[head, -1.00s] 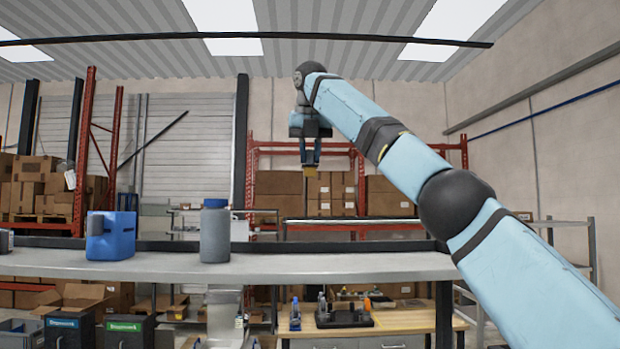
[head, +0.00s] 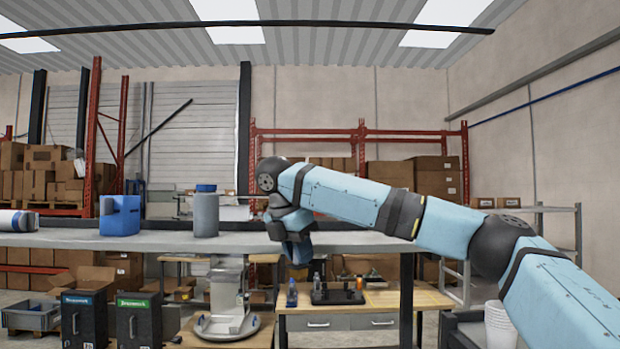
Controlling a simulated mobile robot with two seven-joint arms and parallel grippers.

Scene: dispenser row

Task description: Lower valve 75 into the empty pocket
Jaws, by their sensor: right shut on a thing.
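My right gripper (head: 298,256) hangs at the front edge of the grey shelf, in front of the wooden workbench in the picture. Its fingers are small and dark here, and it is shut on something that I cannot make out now. A black holder (head: 337,297) with several small upright items stands on the workbench, just right of and below the gripper. I cannot tell a valve numbered 75 or an empty pocket at this size. My left gripper is out of view.
The grey shelf (head: 150,240) crosses the view, with a blue container (head: 120,216) and a grey canister (head: 206,214) on it. A blue bottle (head: 292,294) stands on the wooden workbench (head: 415,298). Two dark bins and a white dispenser (head: 227,300) stand left of the bench.

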